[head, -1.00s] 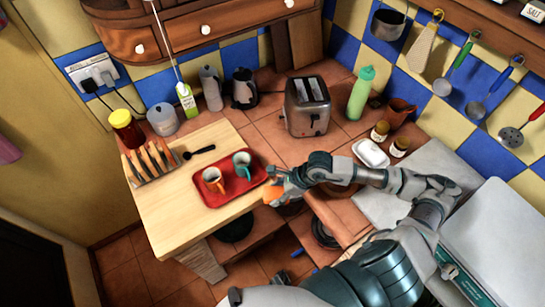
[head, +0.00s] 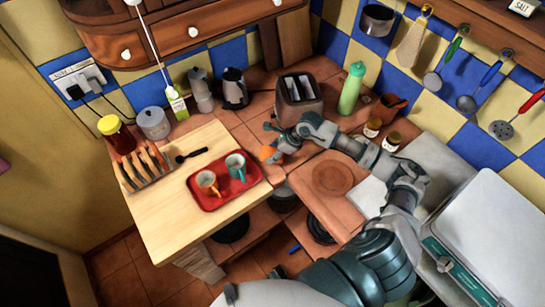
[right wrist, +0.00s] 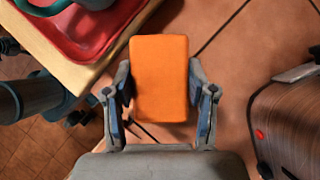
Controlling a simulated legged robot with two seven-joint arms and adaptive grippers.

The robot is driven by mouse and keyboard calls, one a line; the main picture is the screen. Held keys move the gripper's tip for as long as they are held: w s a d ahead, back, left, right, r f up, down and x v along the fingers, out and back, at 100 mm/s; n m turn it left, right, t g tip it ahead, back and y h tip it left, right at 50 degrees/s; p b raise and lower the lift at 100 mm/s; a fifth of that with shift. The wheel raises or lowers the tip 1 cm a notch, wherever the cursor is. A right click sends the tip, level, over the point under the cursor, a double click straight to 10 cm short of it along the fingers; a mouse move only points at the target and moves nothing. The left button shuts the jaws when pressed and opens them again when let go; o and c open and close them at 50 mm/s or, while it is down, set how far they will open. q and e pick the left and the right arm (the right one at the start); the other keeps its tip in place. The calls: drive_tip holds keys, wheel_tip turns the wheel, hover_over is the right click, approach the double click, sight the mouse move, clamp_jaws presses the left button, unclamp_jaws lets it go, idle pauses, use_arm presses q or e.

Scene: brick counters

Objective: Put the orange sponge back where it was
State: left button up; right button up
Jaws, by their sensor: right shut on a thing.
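The orange sponge (head: 267,153) is in my right gripper (head: 273,146), over the tiled counter just right of the red tray (head: 229,203). In the right wrist view the sponge (right wrist: 160,78) is an upright-looking orange block between the two fingers of the right gripper (right wrist: 160,95), which is shut on it. Terracotta tiles show beneath and around it; I cannot tell whether it touches them. My left gripper is not in view.
A round terracotta plate (head: 333,177) lies right. Bare tiles lie between tray and toaster.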

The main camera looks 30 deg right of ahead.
wheel_tip(320, 180, down, 4)
drive_tip(key=shift+d+r, duration=0.1)
drive_tip(key=shift+r, duration=0.05)
drive_tip(key=o, duration=1.1)
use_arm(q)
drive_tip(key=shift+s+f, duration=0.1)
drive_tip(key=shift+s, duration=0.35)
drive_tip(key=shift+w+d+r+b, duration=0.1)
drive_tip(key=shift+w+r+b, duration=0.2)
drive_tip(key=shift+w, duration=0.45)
use_arm(e)
drive_tip(key=v, duration=1.2)
drive_tip(key=shift+r, duration=0.1)
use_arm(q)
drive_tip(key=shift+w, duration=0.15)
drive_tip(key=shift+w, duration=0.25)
